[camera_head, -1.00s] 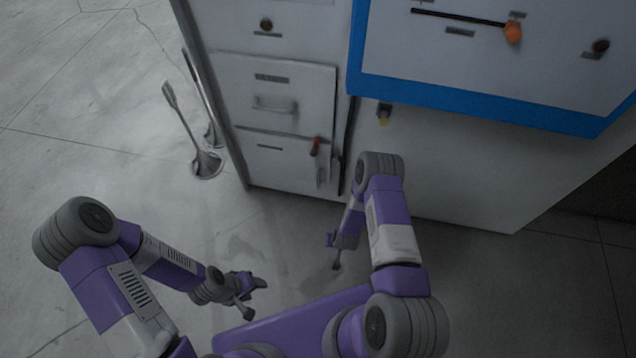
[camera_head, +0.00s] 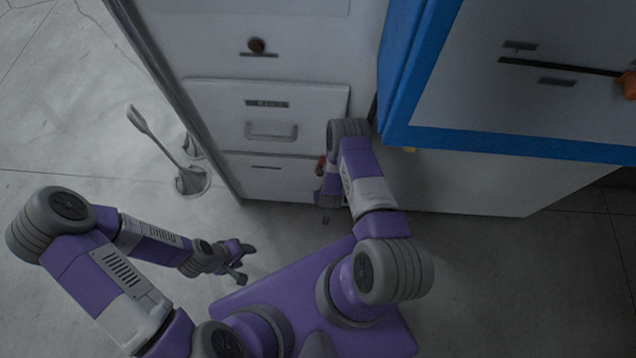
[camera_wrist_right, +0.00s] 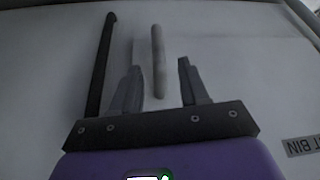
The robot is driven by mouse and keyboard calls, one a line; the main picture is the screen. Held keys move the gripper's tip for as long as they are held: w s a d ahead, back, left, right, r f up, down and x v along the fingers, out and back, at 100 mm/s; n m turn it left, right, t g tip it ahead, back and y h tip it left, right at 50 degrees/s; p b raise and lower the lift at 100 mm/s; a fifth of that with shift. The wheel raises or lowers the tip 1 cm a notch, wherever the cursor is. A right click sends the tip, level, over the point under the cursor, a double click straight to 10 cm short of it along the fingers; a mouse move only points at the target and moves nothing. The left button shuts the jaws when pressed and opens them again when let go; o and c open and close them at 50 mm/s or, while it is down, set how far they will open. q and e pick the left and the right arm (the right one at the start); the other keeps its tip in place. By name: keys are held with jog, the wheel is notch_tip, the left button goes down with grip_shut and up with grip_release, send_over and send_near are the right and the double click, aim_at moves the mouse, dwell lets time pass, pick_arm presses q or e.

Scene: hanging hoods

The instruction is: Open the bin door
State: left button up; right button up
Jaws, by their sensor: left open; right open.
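In the head view my right arm hides this handle. My left gripper (camera_head: 246,263) is open and empty, above the floor left of my base.
The upper drawer front has a grey handle (camera_head: 271,131). A dark strip (camera_wrist_right: 100,70) runs beside the bin handle.

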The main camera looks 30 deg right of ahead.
jog(key=b+x, duration=0.1)
jog(key=x, duration=0.2)
jog(key=b+x, duration=0.1)
jog(key=x, duration=0.1)
jog(key=shift+s+f+b, duration=0.3)
jog(key=shift+b, duration=0.05)
jog(key=shift+w+d+f+b, duration=0.15)
jog(key=shift+w+f+b, duration=0.2)
jog(key=shift+f, duration=0.3)
jog(key=shift+c, duration=0.2)
grip_shut()
